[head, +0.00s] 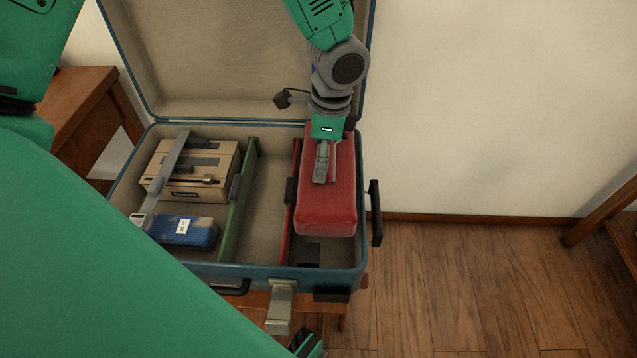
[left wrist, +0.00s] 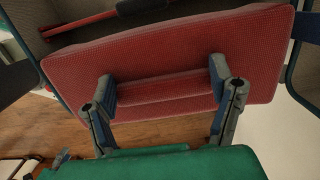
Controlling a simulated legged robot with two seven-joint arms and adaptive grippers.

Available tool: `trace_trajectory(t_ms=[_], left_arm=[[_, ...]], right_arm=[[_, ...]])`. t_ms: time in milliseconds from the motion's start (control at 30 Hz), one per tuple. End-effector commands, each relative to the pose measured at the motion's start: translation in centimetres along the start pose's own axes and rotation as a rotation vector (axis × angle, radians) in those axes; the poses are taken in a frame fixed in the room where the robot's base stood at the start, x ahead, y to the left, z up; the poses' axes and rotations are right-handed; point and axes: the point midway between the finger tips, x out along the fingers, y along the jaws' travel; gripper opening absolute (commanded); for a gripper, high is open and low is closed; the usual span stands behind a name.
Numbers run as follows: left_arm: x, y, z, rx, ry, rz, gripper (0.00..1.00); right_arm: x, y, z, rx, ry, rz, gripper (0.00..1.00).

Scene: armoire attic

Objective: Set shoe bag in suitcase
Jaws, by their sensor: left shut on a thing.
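The shoe bag (head: 327,213) is a long red padded block; it also shows in the left wrist view (left wrist: 165,55). My left gripper (head: 322,172) reaches down from the top and is shut on a raised red ridge of the bag; both fingers (left wrist: 163,78) show in the left wrist view. The open blue suitcase (head: 205,259) has a green divider (head: 238,205) and a red divider (head: 288,225). The bag lies lengthwise at the right-hand compartment, right of the red divider. Its underside is hidden, so I cannot tell whether it touches the floor.
The left compartment holds a tan box (head: 205,165) with a grey strap (head: 165,170) over it and a blue item (head: 180,231) with a white label. The middle compartment (head: 263,190) is empty. The raised lid (head: 220,60) stands behind. Wooden furniture (head: 75,100) stands at left.

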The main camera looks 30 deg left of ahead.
Motion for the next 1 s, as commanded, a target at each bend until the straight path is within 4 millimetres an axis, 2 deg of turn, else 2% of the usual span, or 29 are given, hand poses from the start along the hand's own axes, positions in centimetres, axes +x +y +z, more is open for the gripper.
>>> trace_trajectory(t_ms=[33,200,467,700,1000], left_arm=[[1.6,0.1,-0.2,0.002,-0.003,0.0,0.25],[4.3,0.0,-0.4,0.0,0.001,0.0,0.25],[5.9,0.0,-0.6,-0.001,0.001,-0.001,0.25],[9.4,0.0,-1.0,0.0,0.0,-0.001,0.25],[9.5,-0.1,-1.0,-0.001,0.002,-0.002,0.25]], right_arm=[[0.8,0.0,0.1,0.0,0.0,0.0,0.4],[1.8,0.0,0.1,0.0,0.0,0.0,0.4],[2.3,0.0,0.1,0.0,0.0,0.0,0.4],[3.7,0.0,0.2,0.0,0.0,0.0,0.4],[3.6,0.0,0.2,0.0,0.0,0.0,0.4]])
